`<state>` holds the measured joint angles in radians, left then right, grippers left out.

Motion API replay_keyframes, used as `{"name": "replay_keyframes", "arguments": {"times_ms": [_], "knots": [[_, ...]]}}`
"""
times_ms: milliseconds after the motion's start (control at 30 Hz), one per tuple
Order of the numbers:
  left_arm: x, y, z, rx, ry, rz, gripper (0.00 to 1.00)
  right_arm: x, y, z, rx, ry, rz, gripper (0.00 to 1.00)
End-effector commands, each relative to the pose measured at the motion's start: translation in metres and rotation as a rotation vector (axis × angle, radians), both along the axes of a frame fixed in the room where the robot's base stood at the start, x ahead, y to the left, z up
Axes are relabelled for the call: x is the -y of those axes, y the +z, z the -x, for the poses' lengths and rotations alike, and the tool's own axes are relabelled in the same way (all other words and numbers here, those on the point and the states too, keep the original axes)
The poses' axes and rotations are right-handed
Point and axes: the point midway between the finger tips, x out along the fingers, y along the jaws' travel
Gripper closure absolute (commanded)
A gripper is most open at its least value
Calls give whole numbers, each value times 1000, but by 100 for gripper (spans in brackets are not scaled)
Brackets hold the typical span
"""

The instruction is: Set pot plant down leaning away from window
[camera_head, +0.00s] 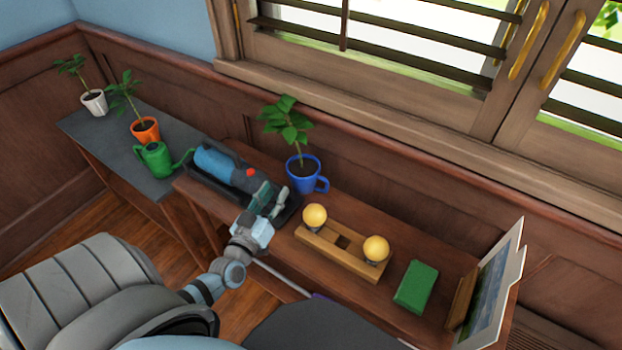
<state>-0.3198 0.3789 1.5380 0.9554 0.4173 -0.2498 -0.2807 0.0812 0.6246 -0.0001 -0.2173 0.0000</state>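A leafy plant in a blue mug-like pot (306,182) stands on the brown wooden table, close to the wall below the window (400,45). Its leaves lean a little to the left in the picture; the pot's handle points right. A plant in an orange pot (145,131) and one in a white pot (95,103) stand on the grey-topped table at the left. My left gripper (269,197) is over the brown table, left of the blue pot and apart from it. Its fingers look spread with nothing between them. My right gripper is not in view.
A dark tray (205,178) with a blue bottle-like object (215,160) lies left of the blue pot. A green watering can (155,160) stands on the grey table. A wooden block (342,260) with two yellow bulbs, a green book (416,286) and a picture (488,290) are right.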

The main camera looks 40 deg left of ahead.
Motion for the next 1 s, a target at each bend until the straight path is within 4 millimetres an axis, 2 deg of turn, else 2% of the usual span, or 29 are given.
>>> {"name": "replay_keyframes", "arguments": {"times_ms": [133,233,433,600,700,867,1000], "knots": [[-8,0,-42,2,-1,-1,67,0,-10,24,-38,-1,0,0],[-13,-1,-65,-1,-2,0,67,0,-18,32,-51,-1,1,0],[-18,-2,-91,-3,-2,1,67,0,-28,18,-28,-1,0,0],[-24,-5,-123,-4,0,1,67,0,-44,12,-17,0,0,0],[-26,-3,-130,-5,0,0,67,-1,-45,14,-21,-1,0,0],[-26,-1,-130,-6,-1,0,67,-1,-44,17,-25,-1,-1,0],[-26,-1,-130,-6,-1,0,89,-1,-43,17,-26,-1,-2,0]]}}
